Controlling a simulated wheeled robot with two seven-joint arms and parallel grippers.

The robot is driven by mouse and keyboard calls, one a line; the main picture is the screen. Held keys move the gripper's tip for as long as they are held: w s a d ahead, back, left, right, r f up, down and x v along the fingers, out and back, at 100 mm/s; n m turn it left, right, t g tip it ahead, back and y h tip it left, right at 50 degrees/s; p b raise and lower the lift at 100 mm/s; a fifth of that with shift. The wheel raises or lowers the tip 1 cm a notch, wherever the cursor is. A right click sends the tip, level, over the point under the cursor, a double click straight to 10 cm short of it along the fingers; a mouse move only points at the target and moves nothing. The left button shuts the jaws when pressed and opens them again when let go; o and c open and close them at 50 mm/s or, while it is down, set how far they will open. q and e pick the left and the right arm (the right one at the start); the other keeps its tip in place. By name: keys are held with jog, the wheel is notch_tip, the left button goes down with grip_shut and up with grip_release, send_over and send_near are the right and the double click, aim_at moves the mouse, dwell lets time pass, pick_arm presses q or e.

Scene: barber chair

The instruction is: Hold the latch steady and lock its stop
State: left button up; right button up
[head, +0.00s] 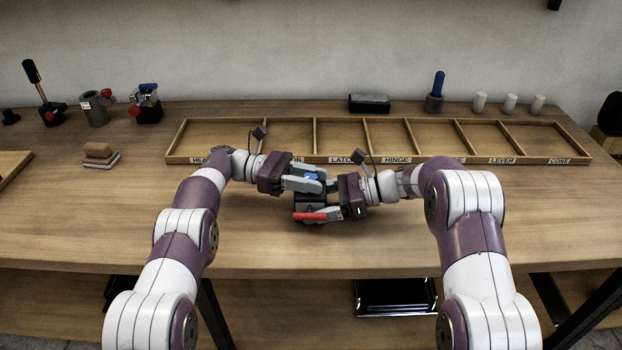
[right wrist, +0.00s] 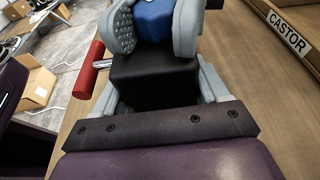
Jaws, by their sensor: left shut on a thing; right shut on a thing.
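The latch (head: 308,200) is a black block with a blue part on top and a red handle (head: 310,216) at its near side. It is held between my two grippers over the middle of the workbench. My left gripper (head: 312,178) is shut on the blue part (right wrist: 153,18), which its grey fingers partly hide in the right wrist view. My right gripper (head: 318,202) is shut on the black body (right wrist: 155,78), one finger on each side. The red handle (right wrist: 88,70) sticks out left on a metal rod. I cannot tell whether the block touches the bench.
A wooden tray (head: 420,161) with several labelled, empty-looking compartments lies just behind my grippers. Along the back stand a black lever (head: 38,85), clamp-like devices (head: 147,105), a black box (head: 369,103), a blue-handled part (head: 437,90) and white cylinders (head: 510,103). The front bench is clear.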

aim_at(311, 176)
pick_arm(q)
jog(key=shift+r+m+g, duration=0.2)
jog(key=shift+m+g, duration=0.1)
jog(key=o, duration=1)
jog(key=shift+f, duration=0.1)
notch_tip(311, 176, up, 10)
jog(key=shift+o, duration=0.2)
